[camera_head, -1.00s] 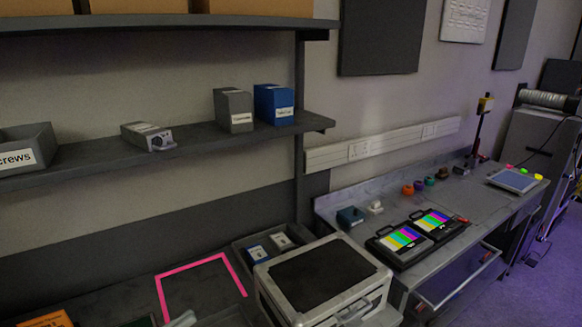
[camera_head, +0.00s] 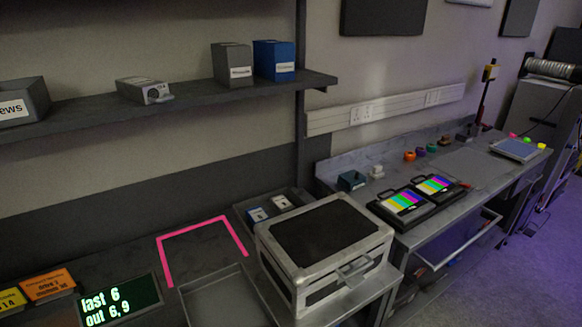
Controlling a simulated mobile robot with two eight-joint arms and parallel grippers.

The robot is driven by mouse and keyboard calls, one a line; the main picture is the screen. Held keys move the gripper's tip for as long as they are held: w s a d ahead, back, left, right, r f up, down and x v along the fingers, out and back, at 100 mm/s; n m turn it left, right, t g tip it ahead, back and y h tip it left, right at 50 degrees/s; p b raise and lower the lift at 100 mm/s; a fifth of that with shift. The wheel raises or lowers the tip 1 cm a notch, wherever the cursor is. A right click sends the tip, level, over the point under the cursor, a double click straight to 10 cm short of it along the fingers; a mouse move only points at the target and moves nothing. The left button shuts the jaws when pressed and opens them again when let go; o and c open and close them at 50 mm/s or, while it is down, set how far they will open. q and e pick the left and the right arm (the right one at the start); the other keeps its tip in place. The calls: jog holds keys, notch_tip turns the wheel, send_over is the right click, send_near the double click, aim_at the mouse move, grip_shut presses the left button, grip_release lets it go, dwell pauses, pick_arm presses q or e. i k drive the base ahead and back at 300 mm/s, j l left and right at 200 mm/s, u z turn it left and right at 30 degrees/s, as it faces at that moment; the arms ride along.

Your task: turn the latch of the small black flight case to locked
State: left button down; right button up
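The small black flight case (camera_head: 325,232) has a black lid panel and silver edges and corners. It stands shut on the grey bench at the lower middle of the head view. A silver metal fitting (camera_head: 355,267) sticks out from its front side. It may be the latch or a handle, and I cannot tell which way it is turned. Neither my left nor my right gripper is in view.
A grey tray (camera_head: 183,297) and a pink taped outline (camera_head: 165,262) lie left of the case. A bin with small boxes (camera_head: 238,211) is behind it. Two colour-bar monitors (camera_head: 403,202) stand to its right. A shelf (camera_head: 200,100) juts out above.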

aim_at(354, 282)
jog(key=k+l+u, duration=0.15)
jog(key=l+u, duration=0.15)
jog(key=u, duration=0.15)
jog(key=k+l+u, duration=0.25)
jog(key=u, duration=0.2)
